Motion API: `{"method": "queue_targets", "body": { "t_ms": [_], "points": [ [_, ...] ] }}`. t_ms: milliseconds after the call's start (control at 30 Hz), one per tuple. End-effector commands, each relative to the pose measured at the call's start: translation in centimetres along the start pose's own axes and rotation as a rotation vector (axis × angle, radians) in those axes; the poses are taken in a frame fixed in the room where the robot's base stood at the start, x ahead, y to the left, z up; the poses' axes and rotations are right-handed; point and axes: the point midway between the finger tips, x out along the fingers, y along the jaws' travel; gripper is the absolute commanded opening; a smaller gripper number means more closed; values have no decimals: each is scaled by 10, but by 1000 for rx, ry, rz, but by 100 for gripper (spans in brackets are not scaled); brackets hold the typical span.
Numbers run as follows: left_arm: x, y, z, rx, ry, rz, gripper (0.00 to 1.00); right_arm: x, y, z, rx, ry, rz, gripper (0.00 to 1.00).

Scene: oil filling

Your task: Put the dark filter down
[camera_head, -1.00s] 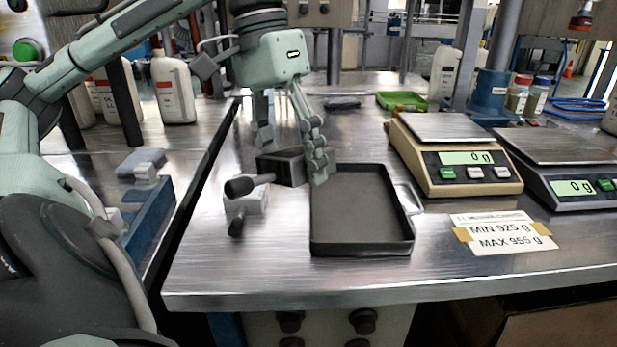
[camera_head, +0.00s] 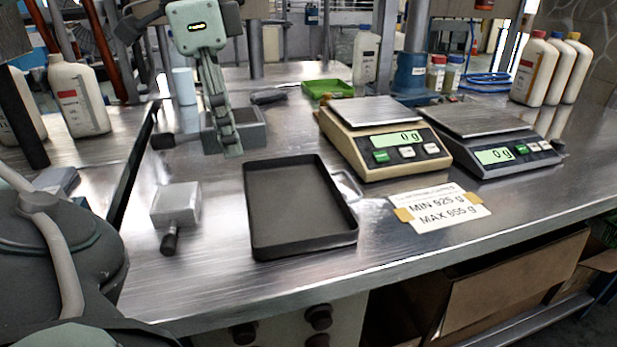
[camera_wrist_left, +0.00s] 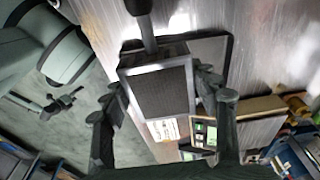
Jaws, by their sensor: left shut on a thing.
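The dark filter (camera_head: 254,136) is a grey box with a dark handle pointing left in the head view. My left gripper (camera_head: 218,120) is shut on it, one finger in front of the box and the other mostly hidden. In the left wrist view, the filter (camera_wrist_left: 163,92) shows its dark mesh face between the two fingers of the gripper (camera_wrist_left: 165,115). The filter appears behind the back left corner of the dark tray (camera_head: 262,250). I cannot tell whether it touches the table. My right gripper is not in view.
A lighter grey block with a dark handle (camera_head: 176,203) lies left of the tray. Two scales, a beige one (camera_head: 400,165) and a dark one (camera_head: 500,165), stand to the right, both reading 0 g. A green tray (camera_head: 328,88) lies farther back.

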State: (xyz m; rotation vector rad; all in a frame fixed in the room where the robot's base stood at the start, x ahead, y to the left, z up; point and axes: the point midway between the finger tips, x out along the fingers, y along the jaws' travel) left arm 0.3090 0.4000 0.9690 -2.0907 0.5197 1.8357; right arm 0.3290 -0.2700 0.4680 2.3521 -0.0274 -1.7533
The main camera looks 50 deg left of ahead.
Motion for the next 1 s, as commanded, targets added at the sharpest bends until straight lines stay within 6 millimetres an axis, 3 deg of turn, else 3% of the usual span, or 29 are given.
{"method": "queue_targets", "body": {
  "t_ms": [300, 500, 667, 833, 1000],
  "points": [
    [47, -16, -63, 5, 4, 10, 22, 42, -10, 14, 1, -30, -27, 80],
    [68, -24, -86, 1, 4, 5, 22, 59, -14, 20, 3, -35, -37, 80],
    [78, -26, -91, -1, 0, 2, 22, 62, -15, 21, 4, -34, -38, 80],
    [104, -26, -86, -3, -3, 1, 22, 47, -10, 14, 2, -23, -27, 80],
    [114, -26, -86, 0, 1, 0, 22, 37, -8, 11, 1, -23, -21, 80]
  ]
}}
